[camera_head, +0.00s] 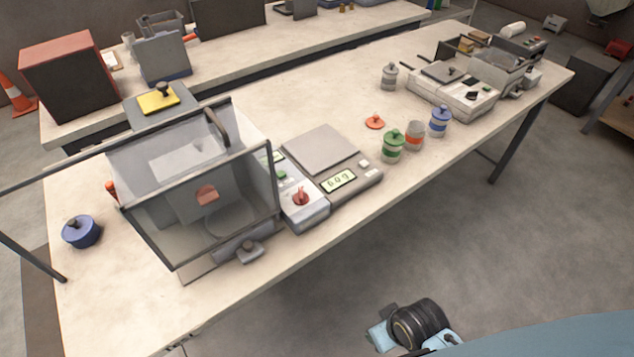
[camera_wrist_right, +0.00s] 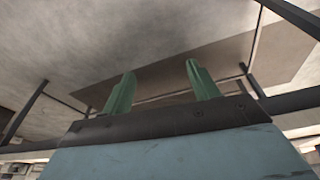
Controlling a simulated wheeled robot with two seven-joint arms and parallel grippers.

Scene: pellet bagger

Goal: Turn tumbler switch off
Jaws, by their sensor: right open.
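A red switch-like knob (camera_head: 300,196) stands on a grey control panel (camera_head: 306,214) between the clear-walled machine (camera_head: 200,185) and a scale. A green button (camera_head: 282,175) sits behind the red knob. A second device (camera_head: 452,92) at the far right of the table has a small black switch-like part (camera_head: 471,96). I cannot tell from the picture which is the tumbler switch or its setting. My right gripper (camera_wrist_right: 160,68) is open and empty in the right wrist view, with its green fingers apart, away from the controls. My left gripper is not in view.
The scale (camera_head: 320,150) has a lit display. Green (camera_head: 392,146), orange-banded (camera_head: 414,136) and blue (camera_head: 439,121) jars stand near the front edge. A blue lidded pot (camera_head: 81,231) is at the left. Dark bars cross the wrist view.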

